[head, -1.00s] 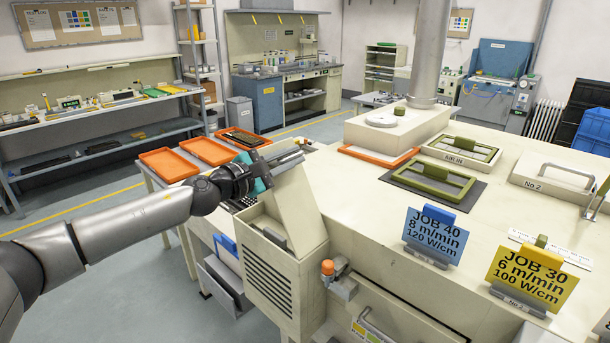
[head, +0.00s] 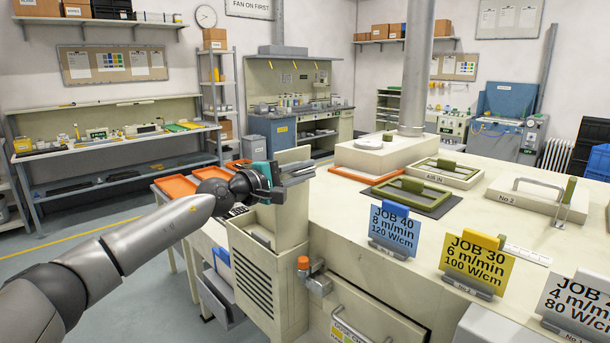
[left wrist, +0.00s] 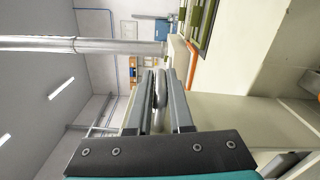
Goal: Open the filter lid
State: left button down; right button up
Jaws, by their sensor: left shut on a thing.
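The filter lid (head: 284,215) is a cream panel on the vented filter box (head: 262,280) at the machine's near left corner. It stands raised, close to upright, and the box's top shows open with a dark grey part (head: 260,240) inside. My left gripper (head: 300,170) is at the upper part of the lid, its fingers shut on the lid's handle. In the left wrist view, the grey bar handle (left wrist: 160,88) sits between the two dark fingers (left wrist: 160,100). The handle is mostly hidden by the gripper in the head view. My right gripper is out of view.
Orange trays (head: 177,187) lie on a table left of the box. An orange-topped knob (head: 303,263) sticks out beside the box. Open floor lies at the left.

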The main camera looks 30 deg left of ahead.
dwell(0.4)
pick_arm(q)
jog(key=c, duration=0.8)
grip_release()
jog(key=shift+c, duration=0.2)
jog(key=shift+s+a, duration=0.2)
jog(key=shift+s, duration=0.2)
jog(key=b+v, duration=1.4)
jog(key=b, duration=0.2)
jog(key=shift+s, duration=0.15)
